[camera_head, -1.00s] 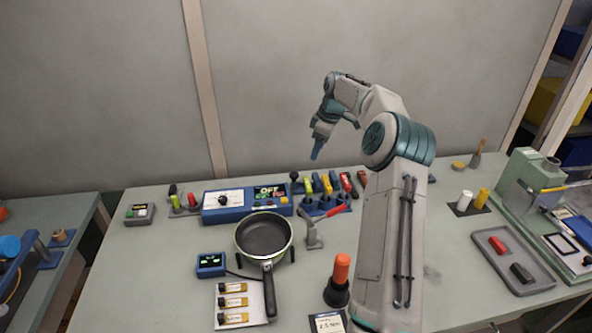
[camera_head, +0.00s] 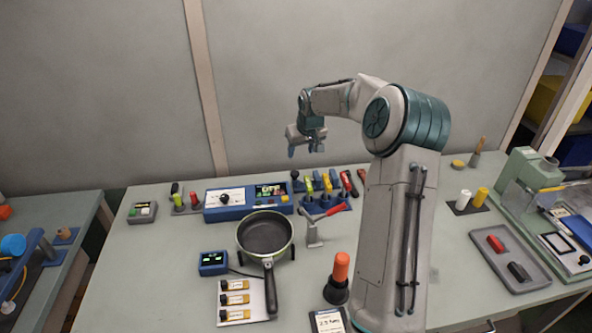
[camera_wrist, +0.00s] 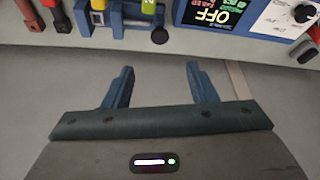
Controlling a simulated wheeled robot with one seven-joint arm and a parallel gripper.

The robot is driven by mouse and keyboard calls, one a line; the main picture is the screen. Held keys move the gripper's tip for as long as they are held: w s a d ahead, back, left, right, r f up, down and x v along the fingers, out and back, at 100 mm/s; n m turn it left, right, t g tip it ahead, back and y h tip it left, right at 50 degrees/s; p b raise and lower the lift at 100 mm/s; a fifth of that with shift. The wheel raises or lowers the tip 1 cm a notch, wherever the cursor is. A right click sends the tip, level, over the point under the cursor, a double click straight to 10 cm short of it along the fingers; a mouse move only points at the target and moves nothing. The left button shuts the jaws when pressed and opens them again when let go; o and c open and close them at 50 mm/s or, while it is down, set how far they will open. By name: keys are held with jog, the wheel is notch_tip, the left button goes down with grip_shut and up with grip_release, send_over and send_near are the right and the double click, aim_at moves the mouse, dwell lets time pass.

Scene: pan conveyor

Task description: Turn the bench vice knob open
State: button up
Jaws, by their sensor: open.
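No thing in view is plainly a bench vice, so I cannot tell which knob is its own. A blue control box (camera_head: 240,211) stands at the back of the bench with a black knob (camera_head: 223,199) on its pale dial. In the wrist view the box's display (camera_wrist: 212,12) reads OFF, and the knob shows at the top right edge (camera_wrist: 303,13). My gripper (camera_head: 306,150) is in the air above the back of the bench, over the coloured levers and right of the box. In the wrist view its two fingers (camera_wrist: 162,80) are apart with nothing between them.
Several coloured levers (camera_head: 327,183) stand below my gripper. A blue fixture with a light-blue round part (camera_head: 13,245) is at far left.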

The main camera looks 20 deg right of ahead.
aim_at(295, 173)
jog(key=p+x, duration=0.2)
jog(key=x, duration=1)
jog(key=shift+w+f, duration=0.1)
jog(key=shift+f, duration=0.3)
jog(key=c, duration=1)
